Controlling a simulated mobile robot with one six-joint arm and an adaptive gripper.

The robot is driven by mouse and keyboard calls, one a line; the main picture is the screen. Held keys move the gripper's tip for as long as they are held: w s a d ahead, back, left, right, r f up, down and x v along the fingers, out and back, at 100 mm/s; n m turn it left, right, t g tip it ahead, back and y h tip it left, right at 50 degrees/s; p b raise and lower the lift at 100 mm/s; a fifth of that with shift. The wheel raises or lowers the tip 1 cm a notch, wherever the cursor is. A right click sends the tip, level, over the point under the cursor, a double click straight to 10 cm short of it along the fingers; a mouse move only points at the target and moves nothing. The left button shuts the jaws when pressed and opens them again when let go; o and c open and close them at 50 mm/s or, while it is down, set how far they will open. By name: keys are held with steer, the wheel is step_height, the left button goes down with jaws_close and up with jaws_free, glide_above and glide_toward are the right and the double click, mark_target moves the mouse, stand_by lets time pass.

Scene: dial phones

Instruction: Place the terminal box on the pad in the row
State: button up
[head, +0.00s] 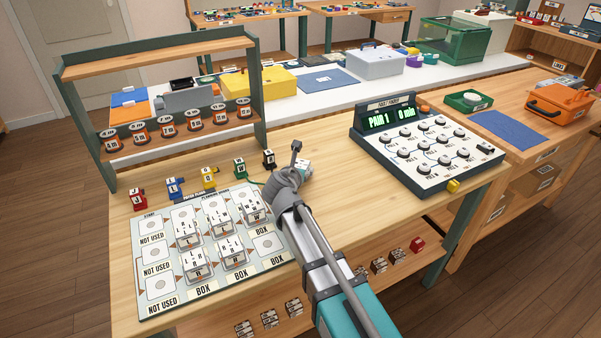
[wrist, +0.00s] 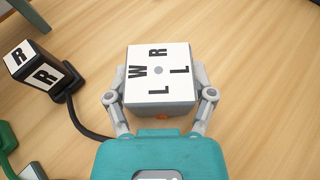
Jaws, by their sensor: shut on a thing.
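The terminal box (wrist: 160,75) is a white-topped block lettered W, R, L and L, with a dark dot in the middle of its top. My gripper (wrist: 160,100) is shut on its sides in the wrist view. In the head view, my gripper (head: 298,174) is right of the planning board (head: 145,304), and the box (head: 305,166) is partly hidden behind it. The board lies flat on the bench. Several similar lettered boxes (head: 232,251) stand on its pads. A bare pad (head: 267,244) with a grey dot shows at the board's right side.
A row of coloured lettered plugs stands behind the board, including a black one (head: 269,159) and a green one (head: 240,168). The black plug (wrist: 45,72) and its cable lie left of my gripper. A tester (head: 428,160) with knobs stands at right. A shelf (head: 158,69) rises at back left.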

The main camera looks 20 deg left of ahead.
steer(key=shift+f, duration=0.2)
steer(key=o, duration=1.1)
steer(key=shift+r, duration=0.1)
steer(key=shift+r, duration=0.15)
steer(key=shift+s+r, duration=0.1)
steer(key=shift+s, duration=0.15)
steer(key=p+v, duration=0.4)
steer(key=v, duration=0.7)
steer(key=shift+s+d+r+p, duration=0.1)
steer(key=shift+s+p, duration=0.1)
steer(key=shift+p, duration=0.1)
